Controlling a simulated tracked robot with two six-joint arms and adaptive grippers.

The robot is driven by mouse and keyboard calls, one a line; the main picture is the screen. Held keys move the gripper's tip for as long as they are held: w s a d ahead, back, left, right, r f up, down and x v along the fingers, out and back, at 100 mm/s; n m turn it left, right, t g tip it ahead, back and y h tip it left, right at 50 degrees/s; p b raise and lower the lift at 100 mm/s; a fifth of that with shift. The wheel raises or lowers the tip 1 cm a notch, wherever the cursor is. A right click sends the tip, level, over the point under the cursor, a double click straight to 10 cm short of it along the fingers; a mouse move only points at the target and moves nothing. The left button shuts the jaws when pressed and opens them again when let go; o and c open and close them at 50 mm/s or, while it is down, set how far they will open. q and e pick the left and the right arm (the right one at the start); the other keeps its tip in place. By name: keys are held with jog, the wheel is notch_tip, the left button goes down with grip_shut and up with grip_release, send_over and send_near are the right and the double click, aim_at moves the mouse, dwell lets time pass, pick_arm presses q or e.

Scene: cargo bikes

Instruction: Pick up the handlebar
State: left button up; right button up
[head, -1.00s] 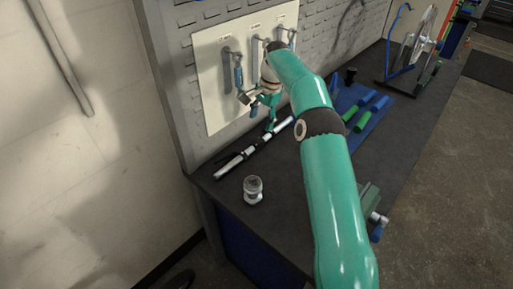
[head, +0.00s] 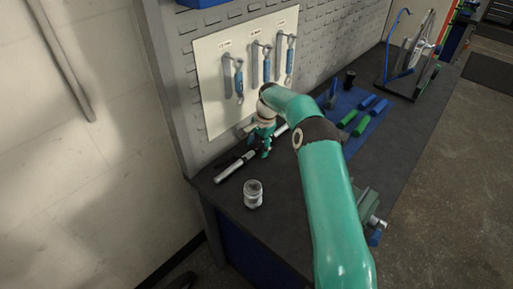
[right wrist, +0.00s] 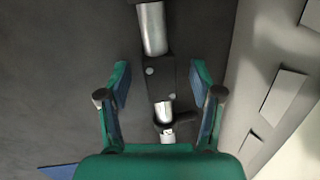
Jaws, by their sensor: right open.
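The handlebar (head: 230,172) is a silver tube with black parts, lying on the dark bench top near the pegboard wall. It also shows in the right wrist view (right wrist: 153,28), running up and down the picture with a black clamp-like part (right wrist: 160,82) on it. My right gripper (head: 265,148) is over the handlebar's middle, and its arm hides part of the tube. In the right wrist view my right gripper (right wrist: 160,85) is open, with one finger on each side of the black part and a gap to both. My left gripper is not in view.
A glass jar (head: 253,194) stands just in front of the handlebar. A white board with hanging wrenches (head: 239,80) is on the wall behind. A blue mat (head: 341,103) with green and blue grips lies to the right. A vise (head: 369,207) sits at the bench's front edge.

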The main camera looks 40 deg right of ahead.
grip_shut()
dwell(0.5)
